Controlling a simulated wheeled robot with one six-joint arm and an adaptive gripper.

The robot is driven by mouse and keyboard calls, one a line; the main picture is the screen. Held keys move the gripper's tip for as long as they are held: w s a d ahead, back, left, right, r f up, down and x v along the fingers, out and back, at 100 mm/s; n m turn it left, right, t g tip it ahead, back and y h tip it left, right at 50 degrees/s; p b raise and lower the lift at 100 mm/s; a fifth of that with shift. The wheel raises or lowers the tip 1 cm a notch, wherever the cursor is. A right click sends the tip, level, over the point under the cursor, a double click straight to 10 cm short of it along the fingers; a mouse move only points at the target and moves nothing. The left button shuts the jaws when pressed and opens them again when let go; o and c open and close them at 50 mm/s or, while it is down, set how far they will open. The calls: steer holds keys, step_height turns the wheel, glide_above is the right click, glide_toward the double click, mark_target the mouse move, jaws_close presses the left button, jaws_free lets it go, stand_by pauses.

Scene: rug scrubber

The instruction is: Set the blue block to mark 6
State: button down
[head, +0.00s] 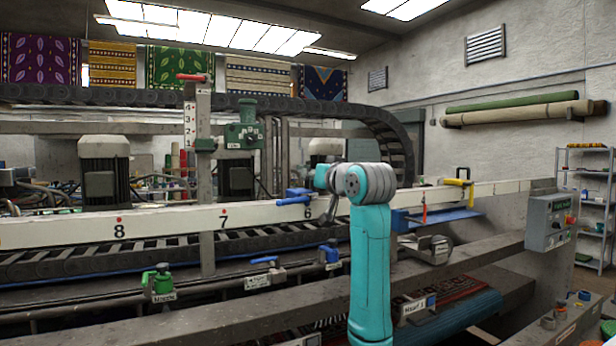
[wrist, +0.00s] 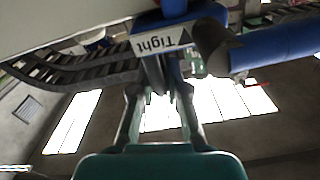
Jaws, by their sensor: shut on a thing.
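The blue block (head: 296,194) shows as blue handle-like parts at the white rail (head: 165,223), just above and left of the printed mark 6 (head: 308,213). My gripper (head: 331,208) is at its right side, partly hidden by my teal wrist. In the wrist view, my gripper (wrist: 162,82) has its two fingers closing on a dark part just below a white label reading "Tight", seen upside down. The blue block (wrist: 165,20) is behind that label, with a thick blue bar to the right. The block's exact reference edge against mark 6 is hidden.
Marks 7 (head: 223,217) and 8 (head: 119,231) are further left on the rail. A yellow handle (head: 458,182) is at the right. Green (head: 162,282) and blue (head: 328,252) valves stand below the rail. A grey control box (head: 550,222) is at right.

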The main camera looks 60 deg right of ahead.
steer(key=shift+s+d+r, duration=0.15)
steer(key=shift+s+d, duration=0.05)
steer(key=shift+d, duration=0.05)
steer(key=c, duration=1.2)
jaws_free()
steer(key=v, duration=1.2)
